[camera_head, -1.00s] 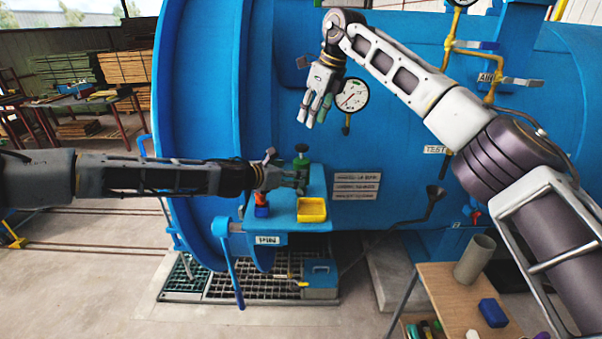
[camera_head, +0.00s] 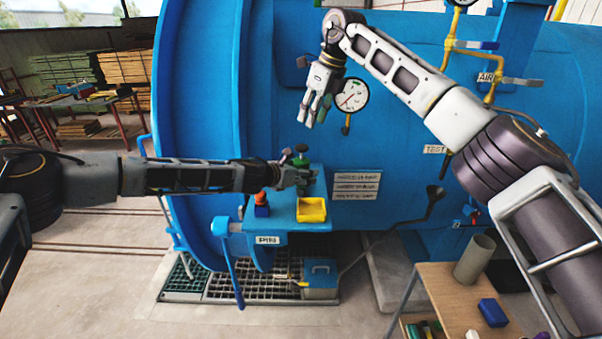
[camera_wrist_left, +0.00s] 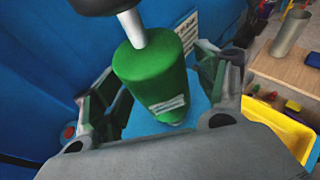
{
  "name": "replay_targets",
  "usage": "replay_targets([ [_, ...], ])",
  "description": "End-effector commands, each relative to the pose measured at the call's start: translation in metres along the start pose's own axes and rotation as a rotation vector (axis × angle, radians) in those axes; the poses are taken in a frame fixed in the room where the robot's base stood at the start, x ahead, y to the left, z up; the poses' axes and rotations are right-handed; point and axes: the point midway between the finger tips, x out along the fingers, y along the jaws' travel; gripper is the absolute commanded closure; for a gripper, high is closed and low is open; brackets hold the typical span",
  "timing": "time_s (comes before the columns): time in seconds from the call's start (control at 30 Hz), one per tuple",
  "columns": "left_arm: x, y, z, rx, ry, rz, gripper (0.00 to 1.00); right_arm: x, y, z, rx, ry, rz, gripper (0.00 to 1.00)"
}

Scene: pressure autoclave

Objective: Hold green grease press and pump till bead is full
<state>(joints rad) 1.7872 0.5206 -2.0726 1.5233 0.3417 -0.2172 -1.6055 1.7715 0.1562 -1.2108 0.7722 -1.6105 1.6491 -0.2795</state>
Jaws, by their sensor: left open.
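The green grease press (camera_wrist_left: 155,80) stands on the blue shelf in the left wrist view, a green cylinder with a pale rod and a dark knob (camera_wrist_left: 100,4) on top. Its top also shows in the head view (camera_head: 301,162), with its lower part hidden by my left gripper. My left gripper (camera_head: 302,180) is open, with its fingers on both sides of the press; I cannot tell whether they touch it. My right gripper (camera_head: 312,115) hangs empty in front of the tank, near the gauge; whether it is open is unclear. I cannot make out a grease bead.
A white-faced gauge (camera_head: 352,95) is on the blue tank (camera_head: 410,130). A wooden table (camera_head: 450,292) stands at the lower right.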

Motion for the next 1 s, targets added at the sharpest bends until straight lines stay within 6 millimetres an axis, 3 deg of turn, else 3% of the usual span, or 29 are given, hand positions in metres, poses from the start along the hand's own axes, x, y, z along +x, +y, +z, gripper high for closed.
replay_targets([
  [0.17, -0.0001, 0.0, 0.0, 0.0, 0.0, 0.0, 0.27, 0.0, 0.0, 0.0, 0.0, 0.0, 0.0, 0.64],
  [0.7, -0.0003, 0.0002, 0.0001, 0.0, 0.0, 0.0, 0.93, 0.0, 0.0001, 0.0001, 0.0, 0.0, 0.0, 0.64],
  [0.9, -0.0003, 0.0002, 0.0001, 0.0, 0.0, 0.0, 0.93, 0.0, 0.0, 0.0, 0.0, 0.0, 0.0, 0.64],
  [1.0, -0.0003, 0.0003, 0.0001, 0.0, 0.0, 0.0, 0.93, -0.0007, 0.0001, 0.0003, 0.0, -0.001, -0.001, 0.77],
])
